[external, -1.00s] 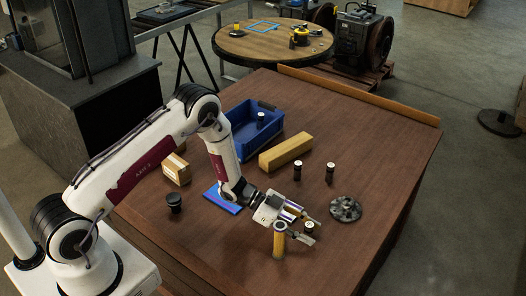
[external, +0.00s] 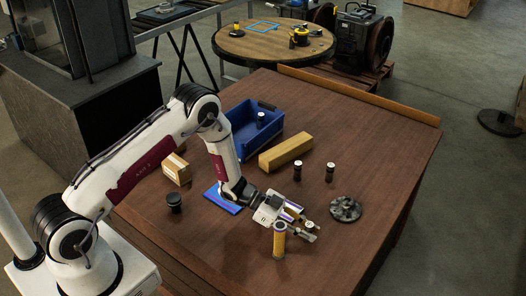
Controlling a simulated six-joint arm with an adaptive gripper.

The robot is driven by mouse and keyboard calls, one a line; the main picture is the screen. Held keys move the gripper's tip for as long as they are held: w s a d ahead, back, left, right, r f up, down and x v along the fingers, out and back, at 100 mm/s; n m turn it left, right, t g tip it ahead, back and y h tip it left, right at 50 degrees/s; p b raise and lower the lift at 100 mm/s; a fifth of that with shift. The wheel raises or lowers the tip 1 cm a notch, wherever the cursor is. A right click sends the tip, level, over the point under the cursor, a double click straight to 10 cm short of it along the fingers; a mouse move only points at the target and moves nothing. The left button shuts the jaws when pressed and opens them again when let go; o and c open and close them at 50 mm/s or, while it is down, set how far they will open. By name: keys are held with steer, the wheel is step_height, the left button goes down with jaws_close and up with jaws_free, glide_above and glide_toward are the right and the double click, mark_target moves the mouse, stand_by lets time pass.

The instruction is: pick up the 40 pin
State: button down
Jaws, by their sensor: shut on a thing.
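My gripper (external: 312,231) is low over the front part of the brown table, right of the yellow cylinder. It is shut on a small dark pin with a pale top (external: 309,225); the fingers hide most of its body, and I cannot tell if it touches the table. Two similar dark pins with pale tops stand upright behind the gripper, one on the left (external: 297,172) and one on the right (external: 330,172). Another stands in the blue bin (external: 243,145). No number is readable on any pin, so I cannot tell which is the 40 pin.
A yellow cylinder (external: 279,243) stands close beside my gripper. A grey round part (external: 345,209) lies to the right. A tan block (external: 286,153), a cardboard box (external: 177,169), a blue flat item (external: 222,200) and a black round part (external: 174,202) surround the arm. The table's right side is clear.

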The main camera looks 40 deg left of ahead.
mark_target(309, 224)
steer(key=shift+r, duration=0.15)
steer(key=shift+r, duration=4.85)
